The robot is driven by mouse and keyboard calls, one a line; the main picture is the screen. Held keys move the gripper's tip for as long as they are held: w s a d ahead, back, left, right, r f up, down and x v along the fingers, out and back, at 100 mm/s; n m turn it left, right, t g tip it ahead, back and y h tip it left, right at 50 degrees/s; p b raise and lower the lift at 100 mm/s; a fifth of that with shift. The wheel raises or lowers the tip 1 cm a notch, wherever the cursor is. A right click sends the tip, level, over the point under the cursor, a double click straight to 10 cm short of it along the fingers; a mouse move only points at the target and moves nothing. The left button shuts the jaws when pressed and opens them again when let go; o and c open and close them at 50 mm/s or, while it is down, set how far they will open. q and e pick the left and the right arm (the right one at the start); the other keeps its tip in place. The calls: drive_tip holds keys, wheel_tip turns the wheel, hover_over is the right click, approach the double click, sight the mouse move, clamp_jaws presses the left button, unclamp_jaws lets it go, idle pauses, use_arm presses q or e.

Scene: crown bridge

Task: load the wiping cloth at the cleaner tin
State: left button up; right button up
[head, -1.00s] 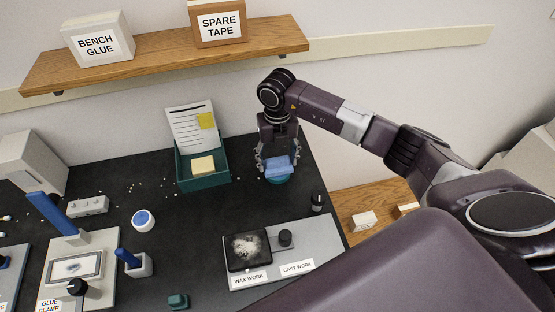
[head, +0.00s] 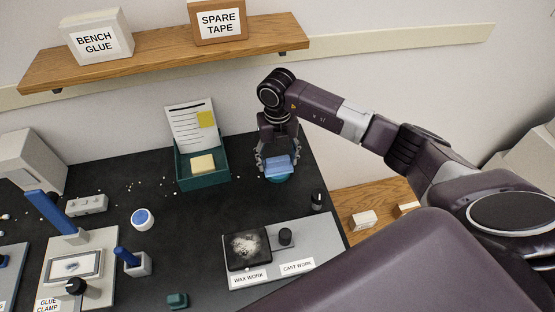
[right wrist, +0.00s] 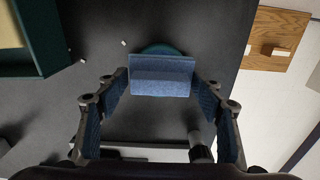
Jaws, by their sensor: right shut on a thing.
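The wiping cloth is a folded blue block (head: 277,166); it also shows in the right wrist view (right wrist: 161,77). My right gripper (head: 275,163) is shut on it and points down near the back right of the bench. The cleaner tin, round and teal (head: 278,180), is right under the cloth and mostly hidden by it. In the right wrist view the tin's rim (right wrist: 160,49) shows past the cloth's upper edge. I cannot tell whether cloth and tin touch. My left gripper is out of view.
A green box (head: 203,180) with a paper and a yellow pad stands left of my right gripper. A small dark bottle (head: 317,200) stands to the front right. A grey tray (head: 317,246) with a black pad lies nearer. A shelf (head: 165,58) hangs behind.

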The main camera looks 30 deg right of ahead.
sight(278, 159)
idle(0.6)
drive_tip(key=shift+r+p, duration=2.4)
drive_tip(key=shift+r, duration=1.1)
drive_tip(key=shift+s+a+r+n, duration=0.1)
drive_tip(key=shift+a+r+n, duration=0.35)
drive_tip(key=shift+n, duration=0.65)
drive_tip(key=s+a+r+m+b, duration=0.1)
drive_tip(key=s+a+r+m, duration=0.2)
drive_tip(key=m, duration=1.4)
drive_tip(key=s+a+r+m+b, duration=0.2)
drive_tip(key=s+r+m, duration=0.6)
drive_tip(key=m, duration=1)
drive_tip(key=s+a, duration=0.1)
drive_tip(key=s, duration=0.3)
drive_tip(key=shift+s+b, duration=0.3)
drive_tip(key=shift+s, duration=0.1)
